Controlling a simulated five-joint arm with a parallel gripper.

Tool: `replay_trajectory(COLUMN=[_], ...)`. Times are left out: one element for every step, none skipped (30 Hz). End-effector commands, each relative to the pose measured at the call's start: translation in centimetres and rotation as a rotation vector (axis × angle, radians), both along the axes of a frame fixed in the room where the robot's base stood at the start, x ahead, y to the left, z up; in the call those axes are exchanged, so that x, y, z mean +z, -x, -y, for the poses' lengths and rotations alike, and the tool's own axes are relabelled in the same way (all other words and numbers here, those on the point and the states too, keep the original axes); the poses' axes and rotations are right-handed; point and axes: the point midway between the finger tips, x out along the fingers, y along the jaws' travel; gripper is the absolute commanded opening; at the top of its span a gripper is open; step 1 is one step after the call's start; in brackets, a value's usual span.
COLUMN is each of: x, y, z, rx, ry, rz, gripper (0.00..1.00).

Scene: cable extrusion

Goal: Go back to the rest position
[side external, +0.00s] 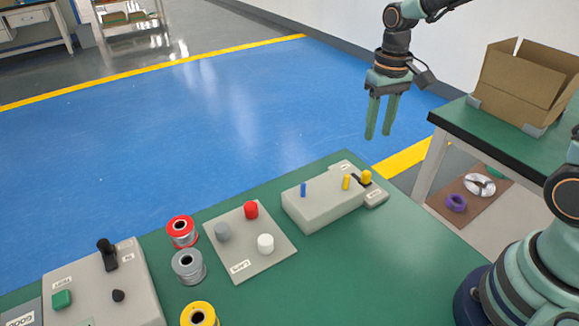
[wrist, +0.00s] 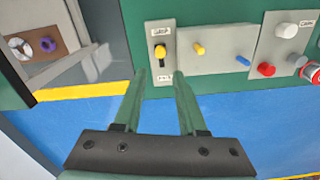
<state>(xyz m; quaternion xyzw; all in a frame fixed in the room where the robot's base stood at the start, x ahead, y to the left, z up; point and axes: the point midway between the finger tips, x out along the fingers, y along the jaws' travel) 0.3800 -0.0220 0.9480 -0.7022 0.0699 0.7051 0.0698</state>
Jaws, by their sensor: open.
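My gripper (side external: 380,134) hangs above the blue floor past the far edge of the green table (side external: 390,255) in the side view, fingers pointing down. Its two green fingers are apart with nothing between them. In the wrist view the fingers (wrist: 162,78) point toward the table edge, near the small switch plate with a yellow knob (wrist: 160,53). That yellow knob (side external: 366,177) also shows in the side view, beside a grey box (side external: 325,208) with a blue peg (side external: 303,189) and a yellow peg (side external: 346,182). The gripper touches none of these.
A grey plate (side external: 275,220) holds red, grey and white knobs. Red (side external: 181,231), grey (side external: 187,266) and yellow (side external: 199,315) spools stand left of it. A control panel (side external: 130,290) sits at far left. An open cardboard box (side external: 515,90) stands on the right table. Space around the gripper is clear.

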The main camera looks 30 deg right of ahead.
Motion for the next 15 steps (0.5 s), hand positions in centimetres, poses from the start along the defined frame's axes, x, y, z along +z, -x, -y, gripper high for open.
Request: replay_trajectory(x=[0.0,0.0,0.1,0.3,0.5,0.9,1.3,1.8,2.5,3.0,3.6,4.4,4.9,5.4,6.0], y=[0.0,0.0,0.0,0.1,0.2,0.3,0.5,0.7,1.1,1.4,1.8,2.3,2.8,3.2,3.7], z=[0.0,0.0,0.0,0.0,-0.1,-0.1,-0.2,-0.3,-0.4,-0.5,-0.6,-0.7,-0.8,-0.9,-1.1], rx=[0.0,0.0,0.001,0.003,0.005,0.009,0.014,0.019,0.028,0.036,0.044,0.054,0.062,0.07,0.082], ry=[0.0,0.0,0.0,0.001,0.001,0.002,0.003,0.004,0.005,0.006,0.008,0.01,0.011,0.013,0.016], rz=[0.0,0.001,0.004,0.008,0.015,0.028,0.04,0.054,0.076,0.096,0.116,0.143,0.165,0.185,0.213], gripper=[0.41,0.41,0.41,0.41,0.41,0.41,0.41,0.41,0.41,0.41,0.41,0.41,0.41,0.41,0.41])
